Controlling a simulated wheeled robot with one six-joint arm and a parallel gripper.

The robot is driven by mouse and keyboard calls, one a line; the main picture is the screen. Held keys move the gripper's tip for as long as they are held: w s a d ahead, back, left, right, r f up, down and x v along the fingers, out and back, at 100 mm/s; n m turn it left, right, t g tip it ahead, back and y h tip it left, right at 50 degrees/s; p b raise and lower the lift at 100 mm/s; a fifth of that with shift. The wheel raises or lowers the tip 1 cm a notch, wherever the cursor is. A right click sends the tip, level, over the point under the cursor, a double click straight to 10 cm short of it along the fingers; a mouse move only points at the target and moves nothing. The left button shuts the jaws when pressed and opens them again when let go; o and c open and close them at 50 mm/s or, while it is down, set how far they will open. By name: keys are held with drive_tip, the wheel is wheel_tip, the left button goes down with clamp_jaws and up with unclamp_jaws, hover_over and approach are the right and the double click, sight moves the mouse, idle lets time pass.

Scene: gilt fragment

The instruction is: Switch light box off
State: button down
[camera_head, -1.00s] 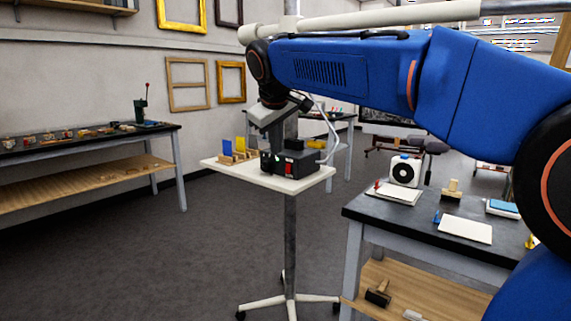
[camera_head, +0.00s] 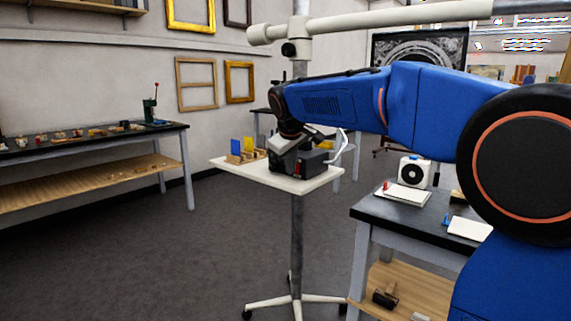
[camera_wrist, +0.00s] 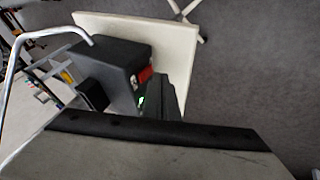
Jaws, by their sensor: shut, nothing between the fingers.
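The light box appears to be the dark box (camera_head: 316,163) on a small white stand table (camera_head: 318,183). It also shows in the wrist view (camera_wrist: 115,55), where its red switch (camera_wrist: 145,75) is on the side facing the gripper. A small patch of the red switch shows in the head view (camera_head: 298,169). My gripper (camera_head: 283,166) is shut and empty, in front of the box's left part. In the wrist view its dark fingers (camera_wrist: 165,100) reach close beside the switch. I cannot tell whether they touch the box. A faint green glint shows by the fingers.
Blue (camera_head: 236,146) and yellow (camera_head: 248,144) plates stand in a wooden rack left of the box. A pale curved tube rises at its right. A workbench (camera_head: 375,207) stands at the right, a long bench (camera_head: 90,137) at the left.

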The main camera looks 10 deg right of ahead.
drive_tip(key=shift+w+d, duration=0.3)
drive_tip(key=shift+d, duration=0.1)
drive_tip(key=shift+w+d+f, duration=0.1)
drive_tip(key=shift+d+f, duration=0.05)
drive_tip(key=shift+f, duration=0.5)
drive_tip(key=shift+r, duration=0.25)
